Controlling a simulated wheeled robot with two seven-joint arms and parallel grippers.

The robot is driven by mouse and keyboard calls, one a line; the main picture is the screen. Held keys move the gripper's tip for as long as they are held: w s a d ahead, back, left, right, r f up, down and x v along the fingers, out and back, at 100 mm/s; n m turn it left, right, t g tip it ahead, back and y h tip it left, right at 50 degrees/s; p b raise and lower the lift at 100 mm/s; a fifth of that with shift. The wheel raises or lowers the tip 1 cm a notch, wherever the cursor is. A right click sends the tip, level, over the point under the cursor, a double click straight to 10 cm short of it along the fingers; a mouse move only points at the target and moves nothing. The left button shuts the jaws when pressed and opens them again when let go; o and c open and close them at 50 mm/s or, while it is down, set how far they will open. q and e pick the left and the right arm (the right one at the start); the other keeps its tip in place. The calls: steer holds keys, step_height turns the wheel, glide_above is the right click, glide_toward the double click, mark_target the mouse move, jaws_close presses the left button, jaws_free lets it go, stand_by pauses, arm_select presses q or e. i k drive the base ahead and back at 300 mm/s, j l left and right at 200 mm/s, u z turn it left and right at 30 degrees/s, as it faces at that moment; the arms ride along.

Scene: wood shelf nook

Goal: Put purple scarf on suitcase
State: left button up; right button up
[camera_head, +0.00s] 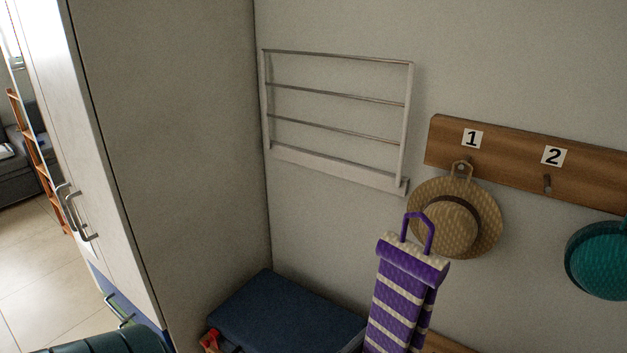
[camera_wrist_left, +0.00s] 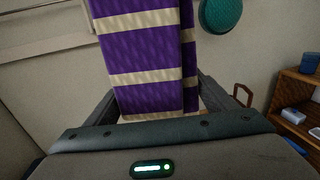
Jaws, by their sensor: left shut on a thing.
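The purple scarf (camera_head: 397,300) with cream stripes hangs folded and upright in front of the wall, its purple loop at the top. It fills the upper middle of the left wrist view (camera_wrist_left: 142,50). My left gripper (camera_wrist_left: 165,108) is shut on the lower part of the scarf, with a finger on each side; it is out of the head view. A dark green ribbed thing (camera_head: 105,342), possibly the suitcase, is cut off at the bottom left of the head view. My right gripper is not in view.
A wooden rack (camera_head: 510,165) carries a straw hat (camera_head: 440,225) at peg 1. Peg 2 (camera_head: 547,184) is empty. A teal hat (camera_head: 600,258) hangs farther right. A blue padded top (camera_head: 287,312) lies below the wall rack (camera_head: 340,178). A tall cabinet (camera_head: 165,130) stands left.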

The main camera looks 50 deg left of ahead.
mark_target(260, 308)
steer(key=k+j, duration=0.1)
steer(key=j, duration=0.9)
steer(key=k+j, duration=0.15)
steer(key=j, duration=0.85)
steer(key=k+z, duration=0.05)
